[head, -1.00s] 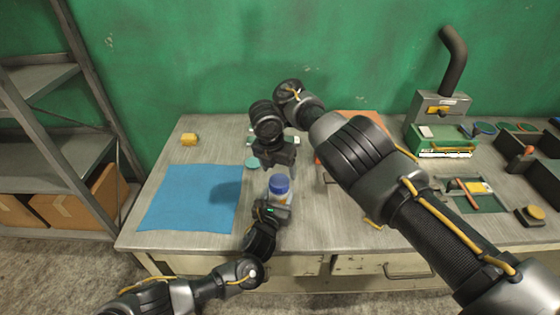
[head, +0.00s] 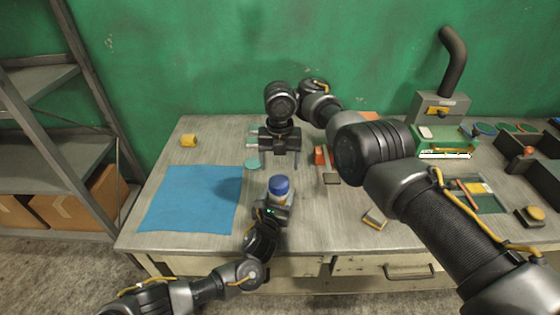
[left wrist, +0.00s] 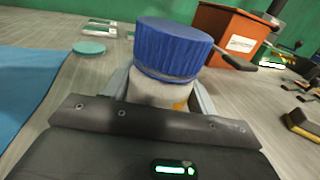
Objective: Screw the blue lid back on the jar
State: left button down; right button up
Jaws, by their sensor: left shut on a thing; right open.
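The jar (head: 279,199) stands upright at the front middle of the bench, with the blue lid (head: 280,184) on its mouth. In the left wrist view the lid (left wrist: 173,46) covers the top of the pale jar (left wrist: 158,93), with a thin grey band under its edge. I cannot tell how tightly it sits. My left gripper (left wrist: 160,92) is shut on the jar's body from the front, a finger on each side. My right gripper (head: 277,164) is open and empty, pointing down behind the jar and apart from the lid.
A blue mat (head: 192,199) lies to the left, with a yellow item (head: 188,141) behind it. A teal disc (head: 252,164) lies behind the jar. An orange-red box (left wrist: 230,33) and a small block (head: 375,219) are to the right. My right arm crosses above the bench's right half.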

aim_at(280, 182)
jog(key=shift+f, duration=3.95)
